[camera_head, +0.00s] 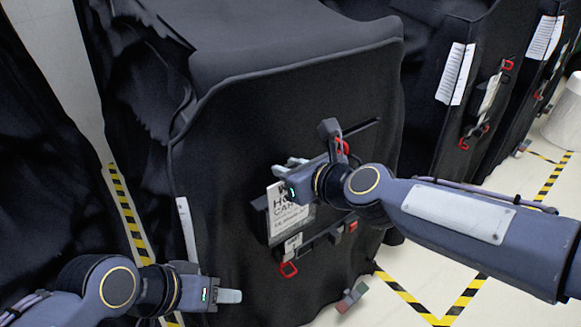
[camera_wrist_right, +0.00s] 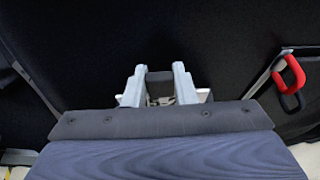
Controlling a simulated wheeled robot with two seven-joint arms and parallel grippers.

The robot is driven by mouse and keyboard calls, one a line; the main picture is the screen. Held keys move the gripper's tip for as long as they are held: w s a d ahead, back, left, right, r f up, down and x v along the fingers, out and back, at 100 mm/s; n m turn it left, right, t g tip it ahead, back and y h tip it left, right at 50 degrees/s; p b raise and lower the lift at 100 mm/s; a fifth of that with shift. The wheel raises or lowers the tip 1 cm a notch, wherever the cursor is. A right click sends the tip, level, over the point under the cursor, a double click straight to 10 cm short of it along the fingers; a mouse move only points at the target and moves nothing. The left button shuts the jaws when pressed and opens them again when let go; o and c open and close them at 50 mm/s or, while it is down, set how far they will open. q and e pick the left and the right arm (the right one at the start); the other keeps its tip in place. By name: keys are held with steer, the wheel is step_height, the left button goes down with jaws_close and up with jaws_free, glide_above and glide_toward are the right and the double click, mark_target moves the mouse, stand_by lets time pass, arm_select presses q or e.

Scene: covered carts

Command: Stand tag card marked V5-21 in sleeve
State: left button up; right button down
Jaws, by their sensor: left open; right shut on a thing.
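A white card (camera_head: 284,222) with large dark print is upright against the front of the black-covered cart. Its top is partly hidden by my right arm, and I cannot read V5-21 on it. My right gripper (camera_head: 285,166) is shut at the card's upper end. In the right wrist view its fingers (camera_wrist_right: 159,85) close in, with pale card edges just below them; their grip is partly hidden. A dark holder with a lower rail (camera_head: 325,238) sits around the card; I cannot tell whether the card is inside a sleeve. My left gripper (camera_head: 230,296) is open and empty, low at the left.
A red clip (camera_head: 288,270) hangs below the card; another red loop (camera_wrist_right: 289,76) is at right in the wrist view. A small grey and red tag (camera_head: 352,296) lies on the floor. Neighbouring covered carts carry white sheets (camera_head: 455,73). Yellow-black tape (camera_head: 465,297) marks the floor.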

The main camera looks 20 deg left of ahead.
steer(key=c, duration=1.1)
jaws_free()
steer(key=p+v, duration=0.2)
steer(key=v, duration=0.6)
